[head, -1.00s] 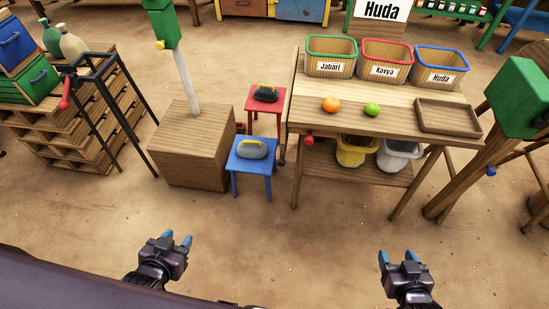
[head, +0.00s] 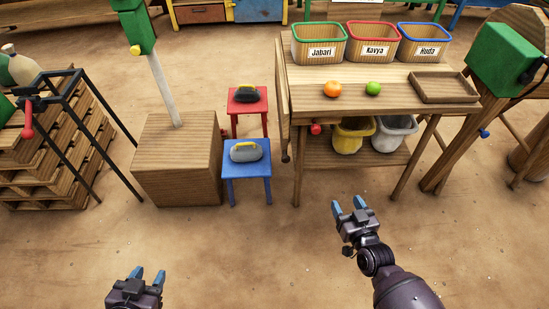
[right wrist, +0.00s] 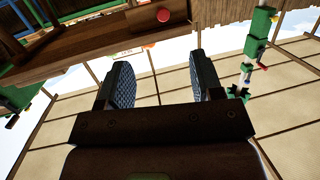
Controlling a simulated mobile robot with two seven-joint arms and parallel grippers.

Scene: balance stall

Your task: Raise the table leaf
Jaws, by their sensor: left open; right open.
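The wooden table (head: 400,109) stands right of centre in the head view. Its leaf (head: 284,110) hangs down along the table's left side, seen almost edge-on. A red knob (head: 315,128) shows under the table's front edge near that side; a red knob also shows on wood at the top of the right wrist view (right wrist: 163,15). My right gripper (head: 347,205) is open and empty, in front of the table and below its top in the picture; its spread fingers show in the right wrist view (right wrist: 165,85). My left gripper (head: 148,276) is open and empty at bottom left, away from the table.
On the table are an orange (head: 332,89), a green fruit (head: 373,88), a tray (head: 445,87) and three labelled baskets. A blue stool (head: 246,171) and a red stool (head: 248,105) bearing weights stand left of the leaf, beside a wooden block (head: 178,160). The floor in front is clear.

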